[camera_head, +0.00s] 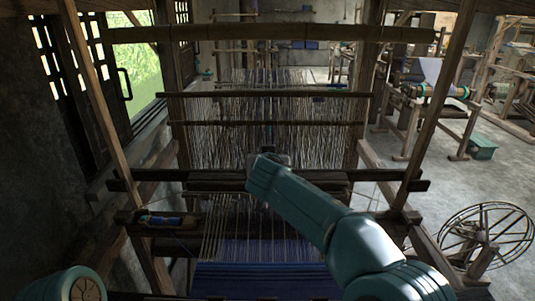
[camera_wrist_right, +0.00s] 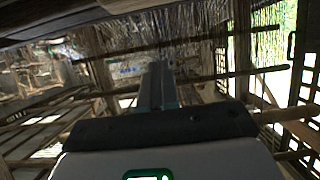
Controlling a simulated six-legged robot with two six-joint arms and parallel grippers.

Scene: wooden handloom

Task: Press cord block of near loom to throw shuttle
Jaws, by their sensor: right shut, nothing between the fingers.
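The near wooden loom (camera_head: 300,33) fills the middle of the head view, with pale warp threads running away from me and blue cloth (camera_head: 265,280) at its front. My right arm reaches in from the lower right, and my right gripper (camera_head: 268,150) is over the middle of the loom, at the beam in front of the heddles. In the right wrist view its fingers (camera_wrist_right: 157,88) are together and empty. The cord block cannot be made out clearly; it may be hidden by the gripper. A small blue shuttle-like piece (camera_head: 165,220) lies in the box at the loom's left side. My left gripper is out of view.
Wooden posts and crossbeams frame the loom on both sides. A spoked wheel (camera_head: 485,236) stands on the floor at the right. Other looms (camera_head: 440,95) stand farther back right. A wall and bright window (camera_head: 135,75) are on the left.

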